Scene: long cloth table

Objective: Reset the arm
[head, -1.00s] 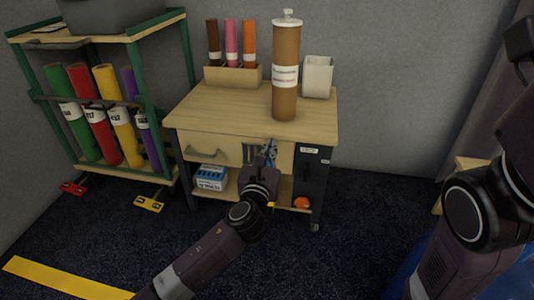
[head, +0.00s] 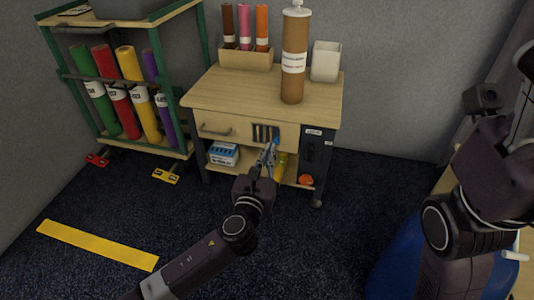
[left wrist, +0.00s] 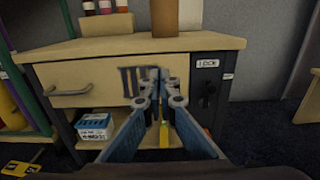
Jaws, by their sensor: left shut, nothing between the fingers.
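My left gripper (head: 272,146) is in front of the wooden cabinet (head: 255,92), its fingers pointing at the slotted part of the drawer front (head: 228,128). In the left wrist view its blue fingers (left wrist: 159,78) meet at the tips with nothing between them. The drawer looks closed. Whether the fingertips touch the front is hard to tell, but a gap seems to show. My right arm (head: 470,200) stands at the right of the head view; its gripper does not show.
On the cabinet stand a brown cardboard tube (head: 294,60), a white cup (head: 326,61) and a holder (head: 245,59) with coloured tubes. The shelf below holds a blue-white box (head: 223,154). A rack (head: 118,78) with coloured rolls stands left. The dark floor in front is mostly clear.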

